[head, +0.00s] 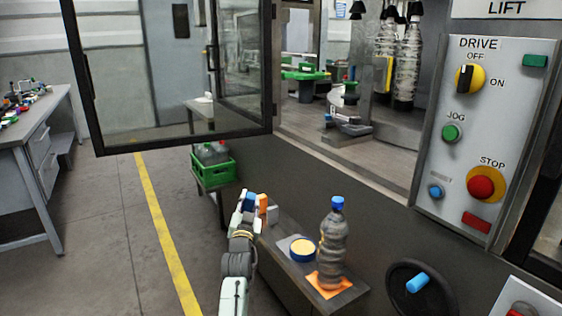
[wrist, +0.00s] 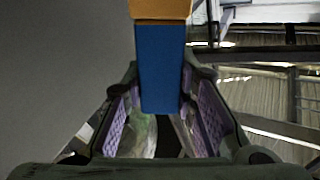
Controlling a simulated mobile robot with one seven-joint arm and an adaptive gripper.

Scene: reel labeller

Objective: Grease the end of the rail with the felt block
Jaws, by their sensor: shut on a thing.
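My gripper (head: 246,204) is shut on a block with a blue body (wrist: 160,70) and an orange-tan end (wrist: 160,9), which I take to be the felt block. In the wrist view the blue part sits between the purple-padded fingers (wrist: 165,112), and the tan end points away from the gripper. In the head view the blue part (head: 250,201) and orange part (head: 262,203) show at my fingertips, above the shelf's far end. A round tin (head: 302,251) with a yellow top and blue rim stands on the shelf. I cannot pick out the rail end.
A dark bottle (head: 333,245) with a blue cap stands on an orange mat (head: 329,287) on the shelf (head: 290,271). A small grey block (head: 272,214) is near my gripper. A green crate (head: 214,171) is beyond. The glazed door (head: 170,75) stands open; a control panel (head: 481,135) is right.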

